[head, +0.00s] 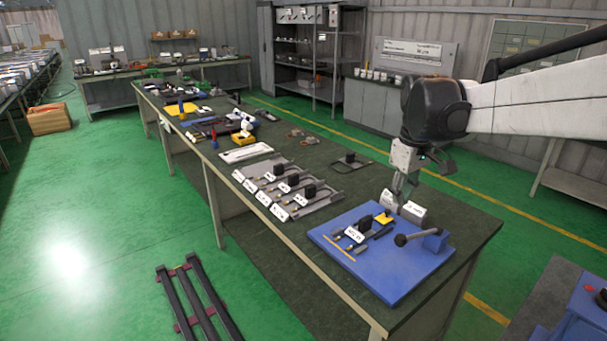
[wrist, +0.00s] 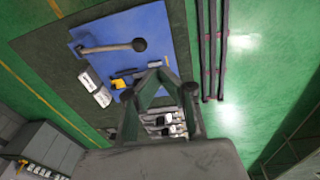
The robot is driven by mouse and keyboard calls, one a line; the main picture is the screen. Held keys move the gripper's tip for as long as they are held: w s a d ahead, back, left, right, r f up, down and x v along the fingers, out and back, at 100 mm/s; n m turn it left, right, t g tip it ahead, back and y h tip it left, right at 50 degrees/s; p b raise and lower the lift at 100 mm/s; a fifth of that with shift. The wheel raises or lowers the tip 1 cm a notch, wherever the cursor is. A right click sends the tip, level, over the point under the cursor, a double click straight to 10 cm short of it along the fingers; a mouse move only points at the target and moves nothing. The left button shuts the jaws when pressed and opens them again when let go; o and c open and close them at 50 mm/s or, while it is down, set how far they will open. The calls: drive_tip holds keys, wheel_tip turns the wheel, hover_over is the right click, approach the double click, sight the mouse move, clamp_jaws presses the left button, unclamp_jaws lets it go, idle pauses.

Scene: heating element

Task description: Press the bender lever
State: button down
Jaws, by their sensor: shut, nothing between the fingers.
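The bender is a blue board (head: 385,275) at the near end of the long workbench. Its lever (head: 420,238) is a grey bar with a dark round knob, pointing left from a blue block. In the wrist view the lever (wrist: 108,47) lies across the blue board (wrist: 150,25) with its knob to the right. My gripper (head: 397,205) is above the back part of the board, left of and behind the lever. It is shut and empty, and apart from the lever.
White labelled boxes (head: 405,208) stand just behind the board, close to my gripper. A yellow piece (head: 383,219) and small dark parts are on the board. A grey fixture tray (head: 290,190) lies to its left. The bench's front right corner (head: 455,265) is clear.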

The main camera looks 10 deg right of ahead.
sight(402, 237)
drive_tip(key=w+d+n+g+p, duration=0.1)
drive_tip(key=w+d, duration=0.2)
drive_tip(key=d, duration=0.2)
drive_tip(key=shift+w+r+p, duration=0.15)
drive_tip(key=shift+w+p, duration=0.15)
drive_tip(key=shift+w, duration=0.05)
wheel_tip(402, 237, down, 14)
drive_tip(key=shift+p, duration=0.8)
